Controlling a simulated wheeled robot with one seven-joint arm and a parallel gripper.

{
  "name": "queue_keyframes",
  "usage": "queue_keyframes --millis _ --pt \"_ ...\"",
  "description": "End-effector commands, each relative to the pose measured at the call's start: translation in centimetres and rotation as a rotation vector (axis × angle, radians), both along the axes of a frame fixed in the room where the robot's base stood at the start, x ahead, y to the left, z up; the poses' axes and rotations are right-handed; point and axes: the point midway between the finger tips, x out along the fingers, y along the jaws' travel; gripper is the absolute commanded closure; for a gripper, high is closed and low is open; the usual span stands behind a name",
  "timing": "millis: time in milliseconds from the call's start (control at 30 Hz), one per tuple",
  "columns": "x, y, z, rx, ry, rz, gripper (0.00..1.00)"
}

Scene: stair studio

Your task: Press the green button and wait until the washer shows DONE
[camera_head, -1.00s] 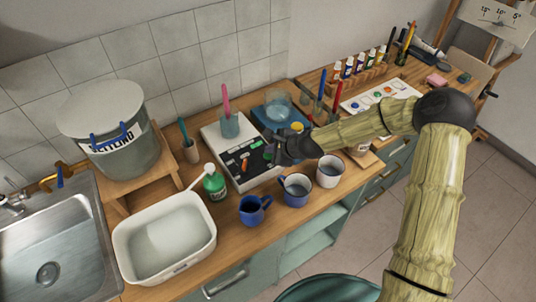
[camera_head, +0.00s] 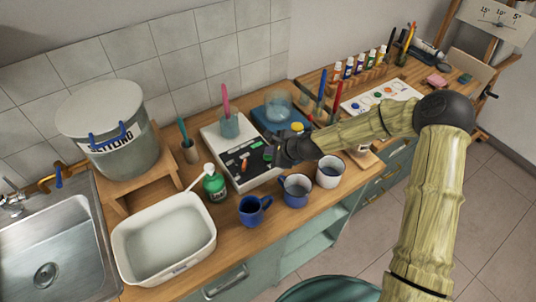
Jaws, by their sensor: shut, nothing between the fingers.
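The washer (camera_head: 213,137) is a white box with a dark panel on top, in the middle of the counter. A cup (camera_head: 229,125) with a pink-handled brush stands at its back. The green button (camera_head: 257,143) looks like a small green patch on the panel's right part. An orange piece (camera_head: 245,164) shows on the panel nearer the front. My gripper (camera_head: 269,153) is shut and empty, with its dark fingertips over the panel's right edge, close beside the green patch. I cannot tell whether they touch the panel. No readable DONE text shows; my gripper hides part of the panel.
A green bottle (camera_head: 214,187) and a white basin (camera_head: 124,252) stand left. A blue scale-like device (camera_head: 266,116) with a glass bowl sits behind my gripper.

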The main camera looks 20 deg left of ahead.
Motion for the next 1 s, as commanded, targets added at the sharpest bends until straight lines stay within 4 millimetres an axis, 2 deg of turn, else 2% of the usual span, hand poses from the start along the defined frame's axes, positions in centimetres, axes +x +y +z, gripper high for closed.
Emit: queue_keyframes --millis 467,800,1000 --pt "0.0 0.0 -0.2 -0.001 0.001 -0.001 1.00" --pt "0.0 0.0 1.4 -0.001 0.001 -0.001 1.00" --pt "0.0 0.0 1.6 0.000 0.001 0.000 1.00"
